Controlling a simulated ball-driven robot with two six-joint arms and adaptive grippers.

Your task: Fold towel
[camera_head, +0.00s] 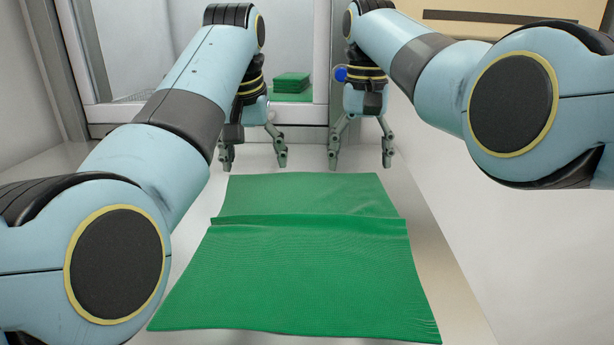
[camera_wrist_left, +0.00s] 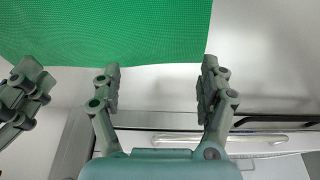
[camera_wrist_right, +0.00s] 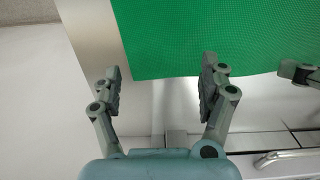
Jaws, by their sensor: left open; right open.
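A green towel (camera_head: 300,275) lies on the pale table, with a raised crease or layer edge running across it and a narrower part beyond that. My left gripper (camera_head: 253,165) is open and empty just past the towel's far left corner. My right gripper (camera_head: 360,162) is open and empty just past the far right corner. The left wrist view shows the towel edge (camera_wrist_left: 110,30) ahead of the open left fingers (camera_wrist_left: 158,88). The right wrist view shows a towel corner (camera_wrist_right: 200,40) by the open right fingers (camera_wrist_right: 160,85). Neither gripper touches the towel visibly.
A small stack of folded green cloths (camera_head: 291,82) sits behind a glazed opening at the back. A white sill and frame (camera_head: 300,112) stand close behind my grippers. White walls flank the table; bare table (camera_head: 440,275) shows right of the towel.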

